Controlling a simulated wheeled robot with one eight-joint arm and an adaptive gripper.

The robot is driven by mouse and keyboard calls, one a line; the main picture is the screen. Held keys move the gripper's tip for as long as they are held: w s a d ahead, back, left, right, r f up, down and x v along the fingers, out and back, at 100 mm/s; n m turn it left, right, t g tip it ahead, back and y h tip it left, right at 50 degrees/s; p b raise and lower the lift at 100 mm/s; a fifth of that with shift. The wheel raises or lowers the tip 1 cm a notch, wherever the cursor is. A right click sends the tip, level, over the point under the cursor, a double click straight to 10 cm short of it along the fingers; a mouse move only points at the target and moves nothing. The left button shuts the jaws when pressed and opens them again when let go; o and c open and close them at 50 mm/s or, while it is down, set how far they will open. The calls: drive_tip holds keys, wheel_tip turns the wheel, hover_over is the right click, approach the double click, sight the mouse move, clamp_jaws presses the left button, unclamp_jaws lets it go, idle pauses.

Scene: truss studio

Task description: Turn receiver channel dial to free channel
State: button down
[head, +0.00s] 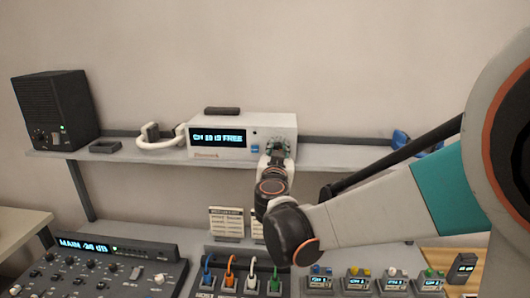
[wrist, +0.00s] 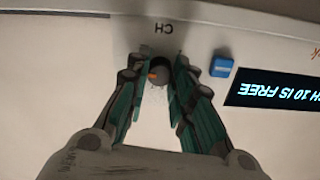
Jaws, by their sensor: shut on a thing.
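The white receiver (head: 262,128) stands on the wall shelf, its display (head: 217,137) reading "CH 10 IS FREE". In the wrist view the display (wrist: 275,92) shows upside down. The channel dial (wrist: 158,72) is a small dark knob with an orange mark, below the upside-down letters "CH". My gripper (wrist: 160,70) is shut on the dial, one finger on each side of it. In the head view my gripper (head: 278,152) is at the right part of the receiver's front and hides the dial.
A blue button (wrist: 221,64) sits between dial and display. On the shelf (head: 110,155) are a black speaker (head: 55,108), a white headset (head: 160,142) and blue items (head: 400,138). Below are an audio mixer (head: 85,272), small cards (head: 226,222), coloured cables (head: 230,270) and several small packs (head: 358,280).

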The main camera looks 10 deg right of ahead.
drive_tip(key=shift+w+r+m, duration=0.1)
drive_tip(key=shift+r+m, duration=0.05)
drive_tip(key=shift+m, duration=0.15)
idle(0.4)
drive_tip(key=c, duration=1.4)
unclamp_jaws()
drive_tip(key=shift+o, duration=0.2)
drive_tip(key=shift+s, duration=0.2)
drive_tip(key=v, duration=1.2)
